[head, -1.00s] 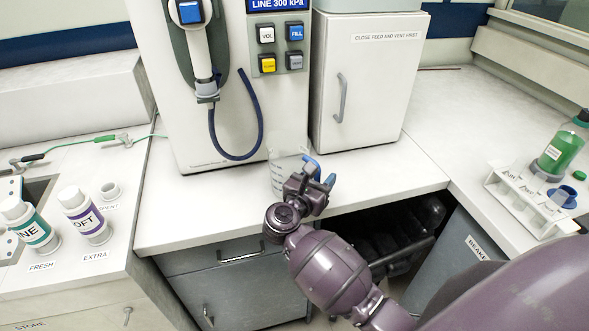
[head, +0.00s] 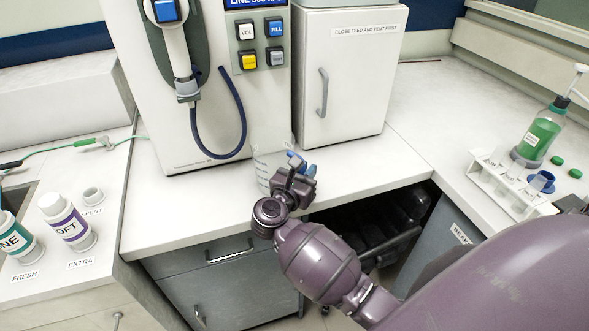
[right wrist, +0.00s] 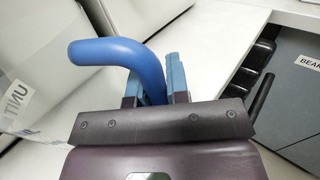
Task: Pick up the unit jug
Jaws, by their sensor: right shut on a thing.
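The unit jug (head: 265,165) is a clear beaker-like vessel with printed marks and a blue handle (right wrist: 115,52). In the head view it is upright at the bench, in front of the tall machine, with its lower right side hidden by my gripper. My right gripper (head: 300,165) is at the jug's right side. In the right wrist view the right gripper (right wrist: 152,88) is shut on the blue handle, and the jug's clear body (right wrist: 22,105) shows at the left edge. My left gripper is not in view.
The machine (head: 200,110) with a hanging hose (head: 243,125) stands close behind the jug. A white cabinet (head: 350,80) stands right of it. White bottles (head: 65,220) are at left. A tube rack (head: 510,185) and green bottle (head: 540,135) are at right. The bench front is mostly clear.

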